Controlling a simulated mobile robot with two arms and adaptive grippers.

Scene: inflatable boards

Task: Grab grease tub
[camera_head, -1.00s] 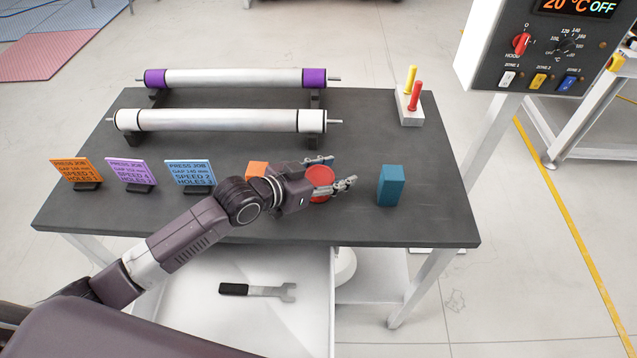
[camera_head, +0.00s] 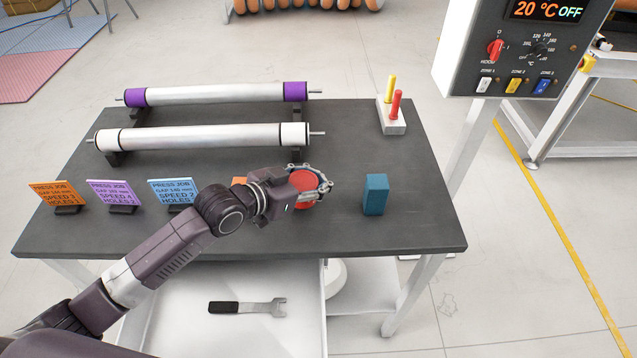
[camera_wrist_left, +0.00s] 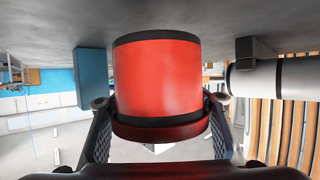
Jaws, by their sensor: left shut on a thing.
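The grease tub (camera_head: 304,189) is a short red cylinder on the dark table (camera_head: 420,228), near its front edge. In the left wrist view the red tub (camera_wrist_left: 157,77) fills the middle, with black bands at both ends. My left gripper (camera_head: 325,188) is shut around the tub, with a finger on each side of it. In the wrist view its fingers (camera_wrist_left: 158,112) flank the tub's sides. The gripper hides part of the tub in the head view. My right gripper does not show.
A teal block (camera_head: 375,195) stands just right of the tub. An orange block (camera_head: 239,183) is partly hidden behind my arm. Two rollers (camera_head: 205,137) (camera_head: 215,95) lie at the back. Three job cards (camera_head: 173,193) stand left. A peg holder (camera_head: 392,122) is back right.

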